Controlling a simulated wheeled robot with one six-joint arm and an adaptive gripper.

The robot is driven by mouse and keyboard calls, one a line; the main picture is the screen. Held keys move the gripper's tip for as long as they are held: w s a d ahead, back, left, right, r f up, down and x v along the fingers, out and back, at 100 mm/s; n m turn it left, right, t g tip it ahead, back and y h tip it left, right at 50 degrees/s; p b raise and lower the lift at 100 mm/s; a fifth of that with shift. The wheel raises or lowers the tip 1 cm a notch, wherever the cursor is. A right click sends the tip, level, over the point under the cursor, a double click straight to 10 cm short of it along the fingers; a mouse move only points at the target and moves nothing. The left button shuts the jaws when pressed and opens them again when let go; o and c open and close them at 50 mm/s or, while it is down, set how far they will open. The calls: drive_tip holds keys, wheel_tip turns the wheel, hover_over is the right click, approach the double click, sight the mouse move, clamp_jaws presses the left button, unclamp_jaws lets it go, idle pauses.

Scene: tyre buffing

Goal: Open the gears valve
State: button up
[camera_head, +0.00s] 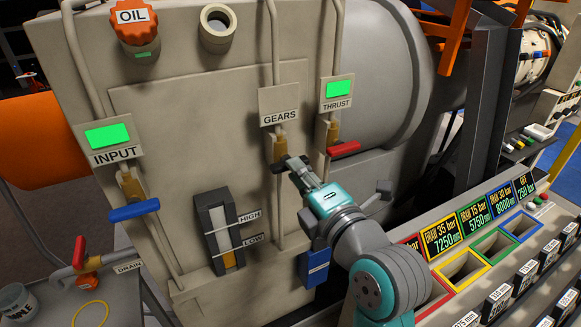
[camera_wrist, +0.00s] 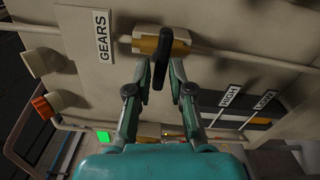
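The gears valve (camera_head: 280,148) is a brass body on a thin pipe, below the GEARS plate (camera_head: 280,104). In the wrist view the brass valve (camera_wrist: 180,43) carries a black lever handle (camera_wrist: 161,62), seen edge-on. My gripper (camera_head: 299,168) is at this valve in the head view and partly hides the handle. In the wrist view my gripper (camera_wrist: 160,72) is open, with one finger on each side of the handle. A narrow gap shows beside the handle, so the fingers do not look clamped on it. The GEARS plate (camera_wrist: 102,37) is to the left there.
The THRUST valve's red handle (camera_head: 343,149) is close on the right of my gripper. The INPUT valve's blue handle (camera_head: 134,211) and a HIGH/LOW level gauge (camera_head: 221,232) are to the left. A console with colored-framed bins (camera_head: 461,268) stands at the lower right.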

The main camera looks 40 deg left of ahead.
drive_tip(key=shift+o, duration=0.2)
drive_tip(key=shift+v, duration=3)
drive_tip(key=v, duration=0.7)
drive_tip(key=s+d+f+m+t+h, duration=0.1)
drive_tip(key=d+f+m+t+h, duration=0.75)
drive_tip(key=d+f+m, duration=1.35)
drive_tip(key=s+d+f+m+h, duration=0.6)
drive_tip(key=s+d+f, duration=0.3)
drive_tip(key=s, duration=0.3)
drive_tip(key=s+d+m+h, duration=0.1)
drive_tip(key=s+m, duration=0.1)
drive_tip(key=s, duration=0.4)
drive_tip(key=s+d+m+h, duration=0.1)
drive_tip(key=s+d+m, duration=0.1)
drive_tip(key=s, duration=0.5)
drive_tip(key=shift+s+d+r+m+g, duration=0.2)
drive_tip(key=shift+d+m+g, duration=0.15)
drive_tip(key=shift+m, duration=0.45)
